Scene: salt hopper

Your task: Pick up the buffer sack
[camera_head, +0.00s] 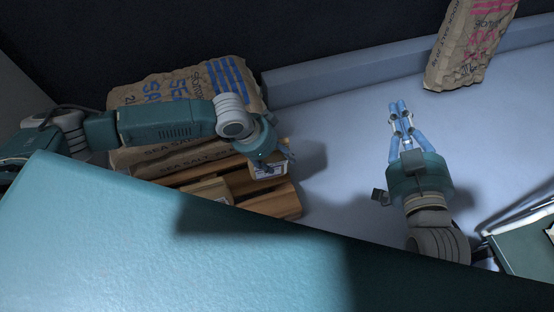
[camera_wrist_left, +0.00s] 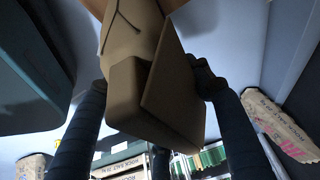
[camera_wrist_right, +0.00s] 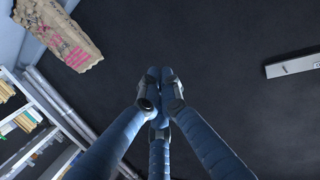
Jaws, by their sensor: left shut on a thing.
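Sea salt sacks (camera_head: 180,90) with blue print lie stacked on a wooden pallet (camera_head: 285,203). A brown rock salt sack (camera_head: 470,45) with pink print stands upright at the upper right. I cannot tell which one is the buffer sack. My right gripper (camera_head: 402,108) is shut and empty, apart from everything.
Another tan box-like piece (camera_head: 208,190) lies on the pallet. A teal surface (camera_head: 120,240) covers the lower left foreground. A low grey-blue ledge (camera_head: 330,80) runs along the back. The pale floor (camera_head: 345,130) between the pallet and my right gripper is clear. Shelving (camera_wrist_right: 35,130) shows in the right wrist view.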

